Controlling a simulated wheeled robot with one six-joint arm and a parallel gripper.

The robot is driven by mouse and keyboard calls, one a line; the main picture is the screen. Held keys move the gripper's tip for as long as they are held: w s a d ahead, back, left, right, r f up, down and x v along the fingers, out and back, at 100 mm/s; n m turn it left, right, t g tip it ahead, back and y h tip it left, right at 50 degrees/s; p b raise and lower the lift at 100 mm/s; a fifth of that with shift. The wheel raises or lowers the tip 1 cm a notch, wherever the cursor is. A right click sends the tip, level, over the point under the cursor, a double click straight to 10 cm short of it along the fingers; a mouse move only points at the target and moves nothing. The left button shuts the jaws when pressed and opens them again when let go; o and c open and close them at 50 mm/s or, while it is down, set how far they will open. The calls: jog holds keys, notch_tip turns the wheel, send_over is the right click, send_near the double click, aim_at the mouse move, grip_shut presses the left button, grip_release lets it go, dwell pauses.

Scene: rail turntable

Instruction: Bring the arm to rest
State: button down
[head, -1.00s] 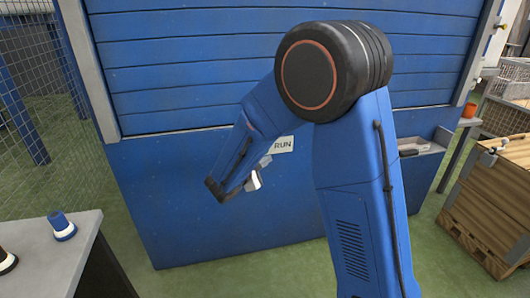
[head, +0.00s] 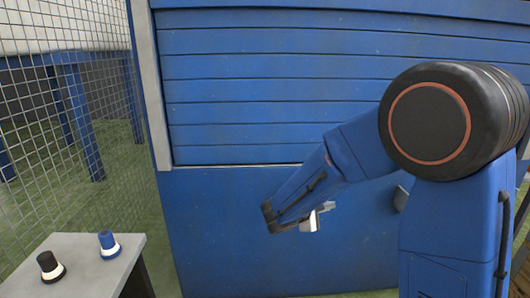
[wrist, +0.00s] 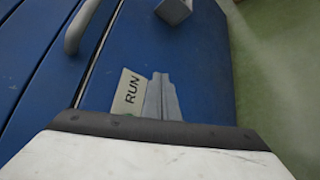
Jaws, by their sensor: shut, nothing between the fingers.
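My gripper (head: 312,220) hangs at the end of my bent blue arm in the head view, in front of the blue panel. It is small there and partly hidden by my wrist. In the wrist view its grey fingers (wrist: 162,97) are together with nothing between them. They overlap the right side of the RUN label in the picture. I cannot tell how far they are from the panel. My arm is raised and folded at the elbow, not stretched out.
The blue slatted shutter and lower panel (head: 225,230) fill the middle. A grey table (head: 85,270) with a black button (head: 49,264) and a blue button (head: 107,240) stands at lower left. Wire mesh fence (head: 60,120) is behind. The RUN label (wrist: 129,93) shows in the wrist view.

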jog(key=s+d+r+m+g+y, duration=0.25)
jog(key=s+d+m, duration=0.2)
jog(key=s, duration=0.55)
jog(key=s+d+r+m+g+y, duration=0.1)
jog(key=s+d+m+g, duration=0.3)
jog(key=s, duration=0.6)
jog(key=s+a+m+t+y, duration=0.1)
jog(key=s+a+m+y, duration=0.1)
jog(key=s, duration=0.6)
jog(key=s+a+m+t+y, duration=0.1)
jog(key=s+a+m+y, duration=0.1)
jog(key=s+a+y, duration=0.2)
jog(key=shift+s+r+t+y, duration=0.4)
jog(key=shift+s+y, duration=0.55)
jog(key=shift+s, duration=1.15)
jog(key=shift+m, duration=0.25)
dwell(1.7)
